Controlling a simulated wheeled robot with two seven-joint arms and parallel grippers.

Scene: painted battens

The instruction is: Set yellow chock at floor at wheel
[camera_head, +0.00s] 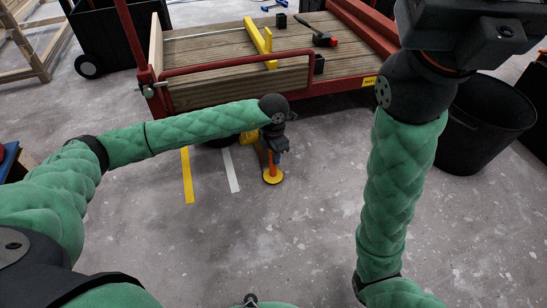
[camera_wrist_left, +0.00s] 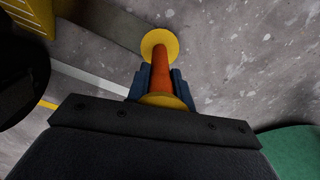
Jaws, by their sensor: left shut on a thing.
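My left gripper (camera_head: 272,152) is shut on an orange-red spool (camera_head: 272,168) with yellow round ends, low over the floor. In the left wrist view the spool (camera_wrist_left: 160,70) sits between the blue fingers. I cannot tell whether its lower end touches the floor. A yellow block, likely the chock, stands beside the cart's dark wheel (camera_head: 221,142), partly hidden behind my left arm and gripper. The block shows with a ribbed side in the left wrist view (camera_wrist_left: 28,14), apart from the spool. My right arm's dark end is at the upper right; its fingertips are not visible.
The red cart with a plank deck (camera_head: 205,48) carries a yellow batten (camera_head: 262,42) and a hammer-like tool (camera_head: 318,36). A yellow stripe (camera_head: 187,175) and a white stripe (camera_head: 230,172) mark the floor. A black bin (camera_head: 480,125) stands right. The front floor is clear.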

